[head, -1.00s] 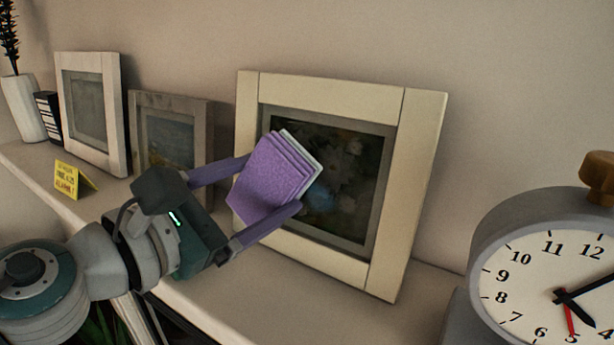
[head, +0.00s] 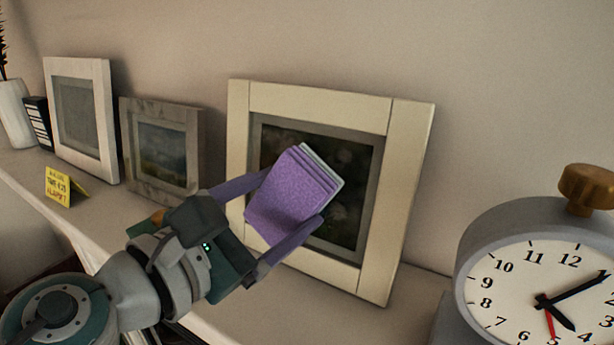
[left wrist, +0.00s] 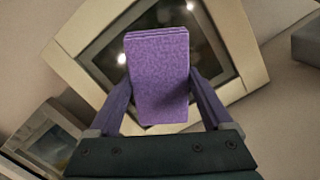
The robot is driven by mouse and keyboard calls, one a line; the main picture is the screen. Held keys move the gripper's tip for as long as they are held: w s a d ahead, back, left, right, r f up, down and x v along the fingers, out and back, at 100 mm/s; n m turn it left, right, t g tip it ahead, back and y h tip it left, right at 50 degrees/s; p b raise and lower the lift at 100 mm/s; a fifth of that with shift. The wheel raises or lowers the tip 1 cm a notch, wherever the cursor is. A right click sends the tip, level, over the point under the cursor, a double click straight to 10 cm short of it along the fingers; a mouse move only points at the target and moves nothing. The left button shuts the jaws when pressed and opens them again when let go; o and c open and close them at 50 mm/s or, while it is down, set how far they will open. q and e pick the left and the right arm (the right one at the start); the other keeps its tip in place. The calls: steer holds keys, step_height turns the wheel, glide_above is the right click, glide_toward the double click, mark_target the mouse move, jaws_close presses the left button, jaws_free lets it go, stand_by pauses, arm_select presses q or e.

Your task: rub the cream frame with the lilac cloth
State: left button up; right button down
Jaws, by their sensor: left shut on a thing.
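The cream frame (head: 400,190) leans against the wall on the shelf, in the middle of the head view, around a dark picture. It also fills the upper part of the left wrist view (left wrist: 240,45). My left gripper (head: 282,212) is shut on the folded lilac cloth (head: 290,198), held between its two purple fingers. The cloth stands in front of the picture's lower left part and hides it. In the left wrist view the cloth (left wrist: 158,80) sits upright between the fingers. I cannot tell whether it touches the frame. My right gripper is not in view.
A large alarm clock (head: 535,270) stands at the right. A grey frame (head: 190,155), a white frame (head: 107,120), a yellow card (head: 62,187) and a white vase (head: 14,115) stand to the left. Bare shelf (head: 255,315) shows below the cream frame.

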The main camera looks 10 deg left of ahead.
mark_target(255, 195)
arm_select(q)
steer(key=shift+s+d+p, duration=0.2)
steer(key=shift+d, duration=0.45)
steer(key=shift+s+d+p, duration=0.15)
steer(key=shift+s+d, duration=0.1)
steer(key=shift+d, duration=0.4)
steer(key=shift+s+d+p, duration=0.2)
steer(key=shift+d, duration=0.45)
steer(key=shift+w+a+f+b, duration=0.1)
steer(key=shift+w+a+b, duration=0.2)
steer(key=shift+a, duration=0.35)
steer(key=shift+w+a+b, duration=0.15)
steer(key=shift+w+a, duration=0.1)
steer(key=shift+a, duration=0.4)
steer(key=shift+w+a, duration=0.25)
steer(key=shift+a, duration=0.3)
steer(key=shift+w+a+b, duration=0.25)
steer(key=shift+a+b, duration=0.15)
steer(key=shift+a, duration=0.25)
steer(key=shift+w+a+b, duration=0.2)
steer(key=shift+a+b, duration=0.15)
steer(key=shift+a, duration=0.3)
steer(key=shift+w+a, duration=0.15)
steer(key=shift+a, duration=0.3)
